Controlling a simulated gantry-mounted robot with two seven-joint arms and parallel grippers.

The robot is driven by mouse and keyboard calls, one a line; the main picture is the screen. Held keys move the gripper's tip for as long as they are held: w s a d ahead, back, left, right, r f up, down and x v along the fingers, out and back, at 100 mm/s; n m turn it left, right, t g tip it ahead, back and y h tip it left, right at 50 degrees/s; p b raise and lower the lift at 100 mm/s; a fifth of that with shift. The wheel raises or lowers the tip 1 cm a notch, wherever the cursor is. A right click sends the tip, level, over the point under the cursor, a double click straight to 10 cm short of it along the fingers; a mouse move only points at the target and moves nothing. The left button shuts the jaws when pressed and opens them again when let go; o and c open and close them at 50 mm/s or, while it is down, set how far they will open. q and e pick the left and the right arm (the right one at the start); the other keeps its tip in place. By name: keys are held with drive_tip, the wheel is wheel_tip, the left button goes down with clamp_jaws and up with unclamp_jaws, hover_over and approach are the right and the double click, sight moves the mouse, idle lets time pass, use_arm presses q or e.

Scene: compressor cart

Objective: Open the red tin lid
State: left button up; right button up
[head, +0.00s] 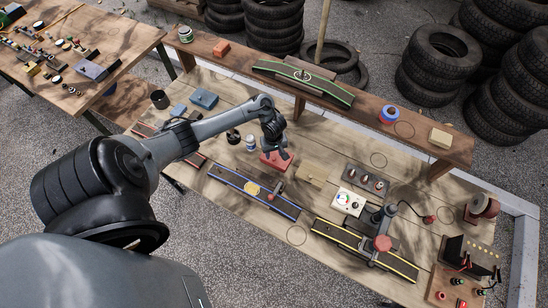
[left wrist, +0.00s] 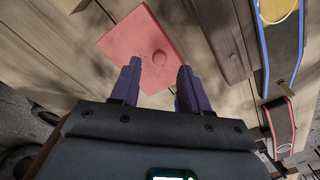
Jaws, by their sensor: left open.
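The red tin (head: 276,165) sits on the wooden workbench near its middle, partly covered by my left gripper in the head view. The lid looks shut; the tin's sides are mostly hidden. My left gripper (head: 277,152) hangs above the tin, pointing down. My right gripper is not in view.
A tan box (head: 313,175) stands close to the right of the tin. A blue-edged rail (head: 253,190) lies in front, and a small white-and-blue can (head: 251,142) stands to the left. A raised shelf (head: 340,105) runs behind. A blue box (head: 204,99) is farther left.

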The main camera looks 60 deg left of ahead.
sight(274, 158)
use_arm(q)
drive_tip(key=shift+f+b, duration=0.4)
drive_tip(key=shift+f, duration=1.2)
drive_tip(key=shift+c, duration=0.2)
clamp_jaws()
